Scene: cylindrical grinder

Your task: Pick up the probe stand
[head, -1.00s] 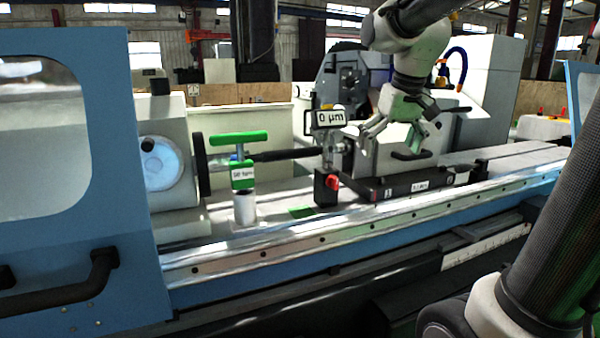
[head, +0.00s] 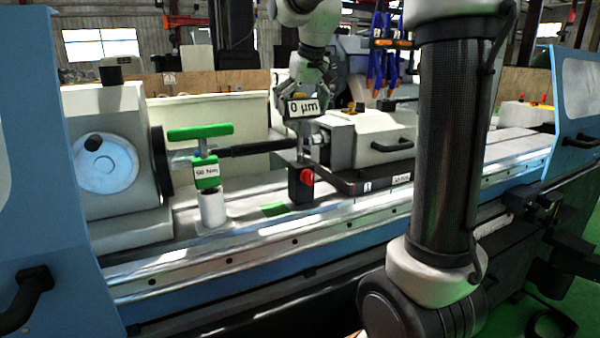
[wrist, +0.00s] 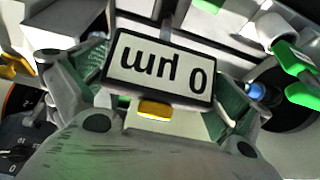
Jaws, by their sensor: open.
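The probe stand (head: 302,186) has a black base with a red knob on the machine bed, a thin upright post and a display reading "0 µm" at the top. It stands upright. My gripper (head: 303,97) is over its top, with the display between or just in front of the fingers. In the wrist view the display (wrist: 160,72) appears upside down between the two spread fingers of my gripper (wrist: 158,90). I cannot tell whether the fingers touch it.
A green-handled tool marked 50 Nm (head: 207,172) stands in a metal cup (head: 212,208) to the left. A dark horizontal shaft (head: 262,150) runs behind the stand. The tailstock (head: 375,140) is close on the right. A green pad (head: 274,210) lies on the bed.

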